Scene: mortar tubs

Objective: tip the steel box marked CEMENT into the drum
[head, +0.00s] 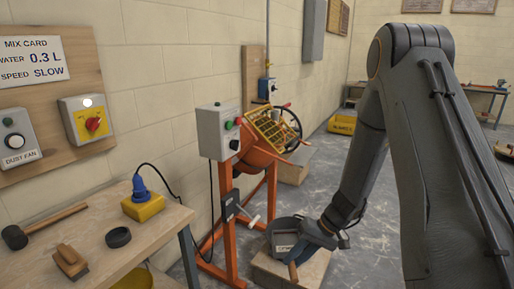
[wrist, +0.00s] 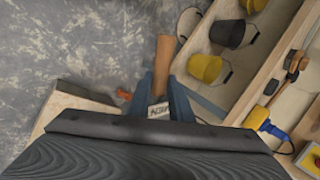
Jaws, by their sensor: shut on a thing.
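The box's contents are hidden. The orange mixer drum (head: 254,158) is up and left of my gripper, on an orange frame (head: 228,222). A yellow grid guard (head: 270,131) covers its mouth area.
A wooden block (head: 262,268) stands under the box area. A grey control box (head: 215,130) stands beside the drum.

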